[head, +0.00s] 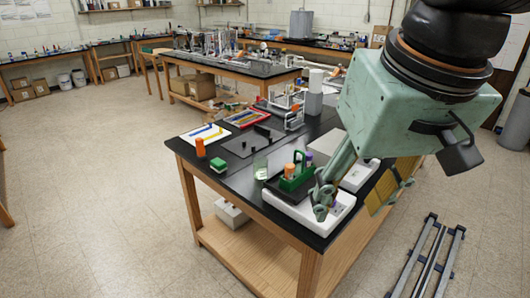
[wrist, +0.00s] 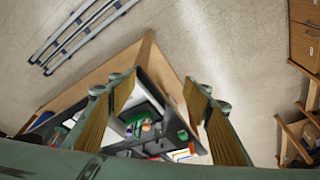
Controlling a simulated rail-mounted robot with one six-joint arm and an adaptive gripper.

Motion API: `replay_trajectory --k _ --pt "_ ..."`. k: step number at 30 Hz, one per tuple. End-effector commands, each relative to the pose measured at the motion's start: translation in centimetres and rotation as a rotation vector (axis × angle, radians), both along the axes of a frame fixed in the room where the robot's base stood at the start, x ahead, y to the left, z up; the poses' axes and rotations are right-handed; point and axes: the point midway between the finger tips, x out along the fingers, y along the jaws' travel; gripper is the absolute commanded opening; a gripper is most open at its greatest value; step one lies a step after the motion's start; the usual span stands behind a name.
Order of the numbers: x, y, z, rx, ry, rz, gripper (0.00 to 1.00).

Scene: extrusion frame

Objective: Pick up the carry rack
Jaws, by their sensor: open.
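The carry rack (head: 290,184) is green with an upright handle and holds vials, one with an orange cap and one with a purple cap. It stands at the near end of the black-topped bench, beside or on a white device (head: 315,214); I cannot tell which. My gripper (head: 355,197) is open and empty, in front of and to the right of the rack in the head view, and partly covers the white device. In the wrist view my gripper (wrist: 160,88) shows its two fingers spread, with the small green rack (wrist: 133,121) between and beyond them.
The bench also holds an orange bottle (head: 200,147), a green block (head: 218,165), a grey mat (head: 245,143), a glass beaker (head: 260,168) and a red-rimmed tray (head: 241,117). Metal rails (head: 430,258) lie on the floor at right. The floor left of the bench is clear.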

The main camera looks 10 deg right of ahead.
Motion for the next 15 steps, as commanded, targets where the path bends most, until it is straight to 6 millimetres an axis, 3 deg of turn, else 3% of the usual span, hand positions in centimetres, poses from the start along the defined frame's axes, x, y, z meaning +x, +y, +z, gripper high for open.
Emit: replay_trajectory --k 15 --pt "8.5 -0.9 1.9 0.037 0.052 -0.141 0.45"
